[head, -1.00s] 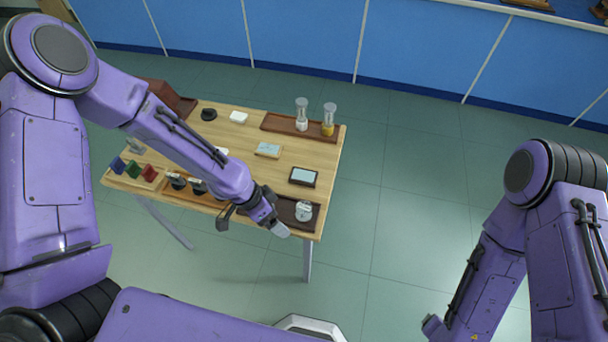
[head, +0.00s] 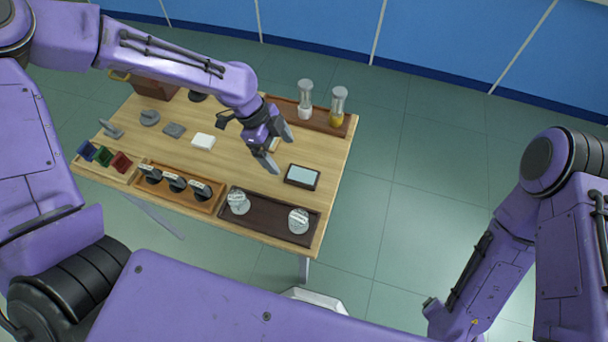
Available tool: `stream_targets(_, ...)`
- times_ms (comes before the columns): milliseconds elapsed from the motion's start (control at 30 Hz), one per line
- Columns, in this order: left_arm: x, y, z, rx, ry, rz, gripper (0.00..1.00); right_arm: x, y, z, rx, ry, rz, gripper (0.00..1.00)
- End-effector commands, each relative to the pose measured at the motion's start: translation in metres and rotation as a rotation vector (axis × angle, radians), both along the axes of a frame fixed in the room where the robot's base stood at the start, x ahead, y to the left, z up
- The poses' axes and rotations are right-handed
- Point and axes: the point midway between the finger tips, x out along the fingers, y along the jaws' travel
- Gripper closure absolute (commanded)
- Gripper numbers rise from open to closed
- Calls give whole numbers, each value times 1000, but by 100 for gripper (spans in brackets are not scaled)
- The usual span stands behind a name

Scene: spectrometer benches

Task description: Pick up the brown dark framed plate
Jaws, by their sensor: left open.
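The dark framed plate (head: 302,176) lies flat on the wooden table near its right edge; it has a dark brown frame and a pale blue-grey face. My left gripper (head: 268,160) is open and empty, above the table just left of the plate and apart from it. A light framed plate (head: 274,145) is mostly hidden behind my left gripper. My right arm hangs at the right, off the table, and its gripper's fingers do not show clearly.
A dark tray (head: 268,215) with two clear jars is at the table's front right. A brown tray (head: 342,128) with two tall vials stands behind. A tray of black knobs (head: 208,206) and coloured blocks (head: 104,156) are at the front left.

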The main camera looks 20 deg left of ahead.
Motion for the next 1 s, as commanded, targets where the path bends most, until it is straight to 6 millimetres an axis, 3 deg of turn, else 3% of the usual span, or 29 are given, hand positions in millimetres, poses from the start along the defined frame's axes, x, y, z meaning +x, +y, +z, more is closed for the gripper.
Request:
stream_targets(200,-1,-15,-36,2,6,-3,8,0,0,4,-1,-1,0,27)
stream_targets(367,1,-21,-52,1,4,0,8,0,0,7,-1,-1,0,27)
stream_targets(600,7,-34,-89,2,4,2,8,0,0,20,-1,-1,0,27)
stream_targets(900,8,-37,-97,1,-1,4,8,0,0,19,0,-1,0,27)
stream_targets(1000,7,-37,-97,1,-1,4,41,0,0,19,0,-1,0,27)
